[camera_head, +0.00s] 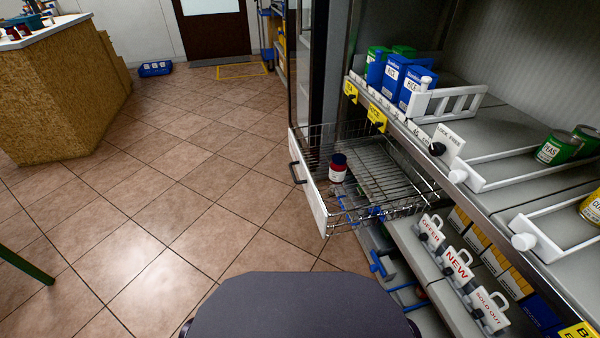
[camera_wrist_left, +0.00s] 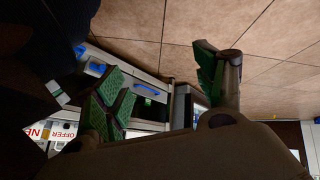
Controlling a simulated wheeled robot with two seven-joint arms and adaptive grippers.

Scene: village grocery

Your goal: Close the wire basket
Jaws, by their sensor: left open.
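The wire basket (camera_head: 385,170) is pulled out from the shelf unit over the aisle in the head view. Its white front panel (camera_head: 313,196) faces left and bears a dark handle (camera_head: 297,172). A small jar with a red body and dark lid (camera_head: 338,170) stands inside the basket. Neither gripper shows in the head view. In the left wrist view my left gripper (camera_wrist_left: 160,68) is open, its green-padded fingers wide apart with nothing visible between them. I cannot make out the basket in that view.
The tiled floor (camera_head: 190,190) left of the basket is clear. A wooden counter (camera_head: 60,105) stands at far left.

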